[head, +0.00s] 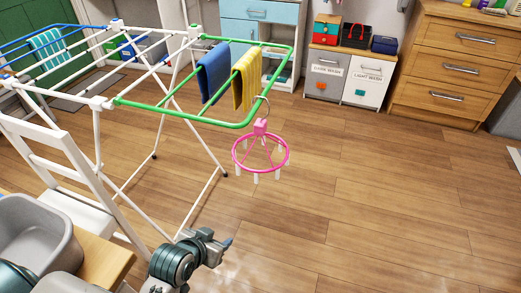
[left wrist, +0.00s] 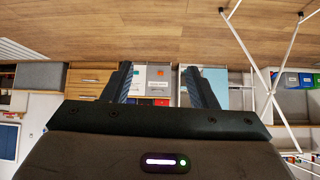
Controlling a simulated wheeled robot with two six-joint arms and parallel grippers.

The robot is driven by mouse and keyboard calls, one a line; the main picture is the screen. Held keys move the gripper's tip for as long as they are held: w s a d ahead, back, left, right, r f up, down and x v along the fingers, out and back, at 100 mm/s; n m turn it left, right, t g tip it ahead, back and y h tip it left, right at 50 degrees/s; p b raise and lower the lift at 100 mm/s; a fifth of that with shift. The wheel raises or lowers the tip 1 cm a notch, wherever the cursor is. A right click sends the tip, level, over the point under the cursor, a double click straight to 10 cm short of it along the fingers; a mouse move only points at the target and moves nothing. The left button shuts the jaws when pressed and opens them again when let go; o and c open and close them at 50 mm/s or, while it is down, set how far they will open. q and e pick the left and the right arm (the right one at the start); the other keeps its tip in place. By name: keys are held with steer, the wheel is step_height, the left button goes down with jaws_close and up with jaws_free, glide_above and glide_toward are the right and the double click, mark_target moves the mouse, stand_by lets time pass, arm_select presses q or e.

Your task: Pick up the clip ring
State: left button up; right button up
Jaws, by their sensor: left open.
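The pink clip ring (head: 261,127) hangs by a hook from the green end bar of the drying rack (head: 180,118), with several pale clips dangling below its hoop. My left gripper (head: 227,245) is in the lower middle of the head view, below and left of the ring in the picture and apart from it. In the left wrist view my left gripper (left wrist: 160,84) shows its two fingers spread with nothing between them. I cannot make out the ring in that view. My right gripper is not in view.
A blue cloth (head: 213,73) and a yellow cloth (head: 246,80) hang on the rack close to the ring. A white chair (head: 68,165) and a grey basin (head: 38,232) stand at left. The wooden floor right of the ring is clear. Wooden drawers (head: 458,68) stand behind.

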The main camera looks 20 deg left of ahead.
arm_select(q)
steer(key=w+d+r+t+h, duration=0.1)
steer(key=w+d+r+t, duration=0.1)
steer(key=w+r+t, duration=0.6)
steer(key=n+t+y, duration=0.1)
steer(key=t, duration=0.2)
glide_toward(258, 132)
steer(key=w+r, duration=0.1)
steer(key=w, duration=0.3)
steer(key=w+r, duration=0.1)
steer(key=w, duration=0.1)
steer(key=shift+w+p, duration=0.1)
steer(key=shift+p, duration=0.3)
steer(key=w, duration=0.4)
steer(key=shift+w+d+r+p, duration=0.15)
steer(key=shift+w+d+p, duration=0.1)
steer(key=shift+w+p, duration=0.1)
steer(key=shift+w, duration=0.5)
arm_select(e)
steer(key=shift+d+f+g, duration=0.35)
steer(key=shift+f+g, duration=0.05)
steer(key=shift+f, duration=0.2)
arm_select(q)
jaws_close()
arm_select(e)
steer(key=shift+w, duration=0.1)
